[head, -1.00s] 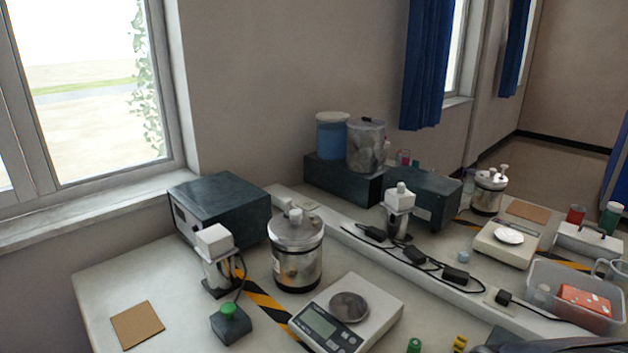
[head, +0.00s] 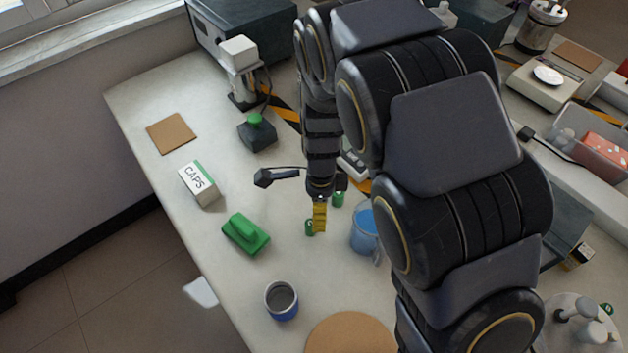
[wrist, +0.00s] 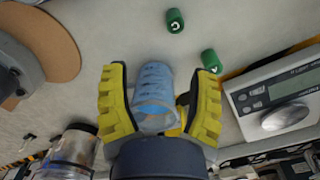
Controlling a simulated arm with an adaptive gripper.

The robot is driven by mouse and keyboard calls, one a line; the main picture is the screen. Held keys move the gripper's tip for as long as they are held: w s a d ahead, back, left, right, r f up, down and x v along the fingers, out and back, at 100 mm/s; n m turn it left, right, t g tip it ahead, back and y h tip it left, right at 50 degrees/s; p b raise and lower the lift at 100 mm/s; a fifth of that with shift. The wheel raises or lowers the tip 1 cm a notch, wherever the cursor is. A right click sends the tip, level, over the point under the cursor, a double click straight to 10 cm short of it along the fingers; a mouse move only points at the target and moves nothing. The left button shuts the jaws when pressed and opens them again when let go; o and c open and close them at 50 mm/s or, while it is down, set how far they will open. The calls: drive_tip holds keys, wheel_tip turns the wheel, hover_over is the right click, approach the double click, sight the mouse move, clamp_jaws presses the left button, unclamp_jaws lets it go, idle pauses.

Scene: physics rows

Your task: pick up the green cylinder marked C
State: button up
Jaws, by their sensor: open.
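The green cylinder marked C (wrist: 175,20) stands at the top middle of the wrist view, ahead of my open gripper (wrist: 160,105) and apart from it. A second green cylinder marked A (wrist: 211,60) is closer to the balance. In the head view the C cylinder (head: 309,228) shows beside my gripper's yellow finger (head: 320,215), and the other green cylinder (head: 338,198) is just behind. Their letters are not readable there. A translucent blue beaker (wrist: 155,88) appears between my fingers in the wrist view; in the head view the beaker (head: 364,230) stands right of them.
The balance (wrist: 280,105) is right of the cylinders in the wrist view. A round cork mat (head: 350,335), a blue-grey cup (head: 281,300), a green block (head: 246,234) and a CAPS box (head: 199,184) stand nearer the table edge. My arm hides much of the right side.

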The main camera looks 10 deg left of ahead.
drive_tip(key=m, duration=0.2)
hover_over(310, 223)
drive_tip(key=f, duration=0.4)
drive_tip(key=shift+s+a, duration=0.1)
drive_tip(key=shift+s, duration=0.2)
drive_tip(key=shift+w+f, duration=0.15)
drive_tip(key=shift+f, duration=1.8)
drive_tip(key=shift+w+f, duration=0.1)
drive_tip(key=shift+f, duration=1.85)
clamp_jaws()
